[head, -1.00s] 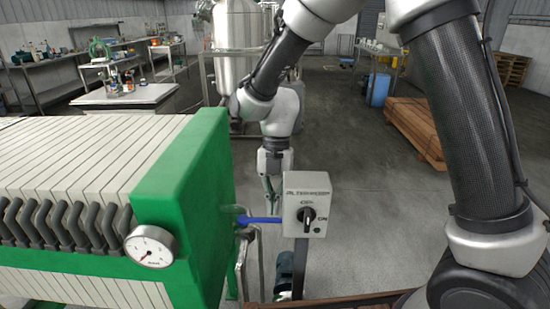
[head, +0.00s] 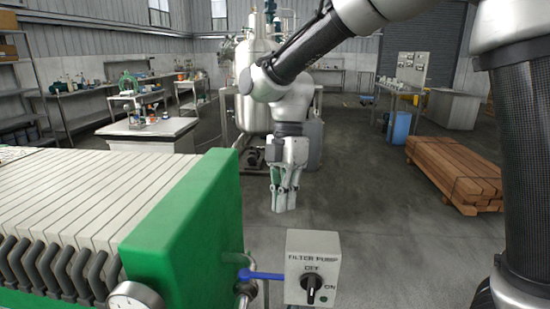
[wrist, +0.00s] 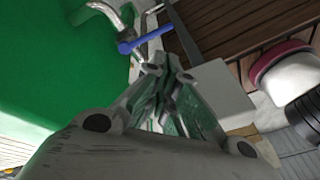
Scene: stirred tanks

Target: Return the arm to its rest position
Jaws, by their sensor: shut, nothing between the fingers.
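My gripper (head: 284,198) hangs from my arm in the head view, pointing down above and behind the grey filter pump box. Its fingers are together with nothing between them. In the wrist view the closed fingers (wrist: 172,95) reach toward the box (wrist: 218,92), apart from it as far as I can tell. The filter pump box (head: 313,266) has a black knob (head: 312,290) with OFF above it and ON at its lower right. The knob's exact setting is hard to read.
The green filter press end (head: 190,235) stands close at left, with a blue-handled valve (head: 262,275) beside the box. A steel tank (head: 254,90) is behind my arm. Timber (head: 450,172) lies at right on the floor. Floor between is clear.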

